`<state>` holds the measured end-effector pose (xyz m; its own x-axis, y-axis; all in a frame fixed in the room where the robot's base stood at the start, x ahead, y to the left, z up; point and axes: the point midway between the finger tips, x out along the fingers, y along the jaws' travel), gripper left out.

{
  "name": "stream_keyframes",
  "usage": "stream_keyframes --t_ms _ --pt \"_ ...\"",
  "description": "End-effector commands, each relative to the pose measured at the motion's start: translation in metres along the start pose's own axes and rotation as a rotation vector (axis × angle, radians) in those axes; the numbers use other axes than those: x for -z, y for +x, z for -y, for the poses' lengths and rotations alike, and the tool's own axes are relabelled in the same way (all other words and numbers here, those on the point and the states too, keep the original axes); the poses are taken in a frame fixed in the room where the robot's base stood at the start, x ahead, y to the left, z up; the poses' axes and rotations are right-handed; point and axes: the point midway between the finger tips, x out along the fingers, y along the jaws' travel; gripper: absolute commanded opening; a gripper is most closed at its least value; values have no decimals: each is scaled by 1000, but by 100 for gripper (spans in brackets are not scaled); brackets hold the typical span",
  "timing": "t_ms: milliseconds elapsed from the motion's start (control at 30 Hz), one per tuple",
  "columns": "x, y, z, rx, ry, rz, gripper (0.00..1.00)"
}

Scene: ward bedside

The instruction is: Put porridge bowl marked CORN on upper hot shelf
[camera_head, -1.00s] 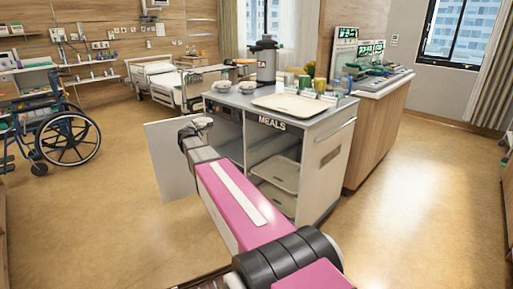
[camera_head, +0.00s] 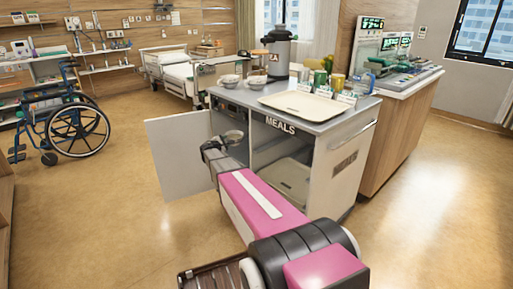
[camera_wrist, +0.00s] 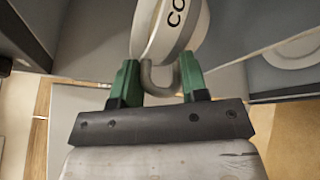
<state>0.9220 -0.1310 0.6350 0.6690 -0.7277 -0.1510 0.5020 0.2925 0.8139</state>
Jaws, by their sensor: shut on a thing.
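My gripper (camera_wrist: 160,78) is shut on the handle of a white bowl (camera_wrist: 178,25) in the wrist view. Dark letters starting "CO" show on its side; the rest is out of sight. In the head view the bowl (camera_head: 232,136) is in front of the meal cart's left compartment, held by my gripper (camera_head: 222,145). The grey cart (camera_head: 345,150) is labelled MEALS. Its left compartment (camera_head: 229,112) stands open and dark inside; my arm and the bowl hide much of its lower part, and its shelves are hard to make out.
The open white door (camera_head: 178,152) sticks out to the left of the compartment. A pale round thing (camera_wrist: 293,50) shows at right in the wrist view.

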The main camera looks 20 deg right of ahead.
Motion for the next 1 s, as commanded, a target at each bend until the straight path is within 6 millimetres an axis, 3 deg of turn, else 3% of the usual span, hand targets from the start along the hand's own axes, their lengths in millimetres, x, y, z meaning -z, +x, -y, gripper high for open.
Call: stream_keyframes --t_ms 300,500,767,1000 --pt "-5 63 38 2 -1 2 0" --pt "-8 94 58 1 -2 1 0" --pt "-8 106 68 0 -1 -1 0" --pt "9 110 91 1 -2 -1 0"
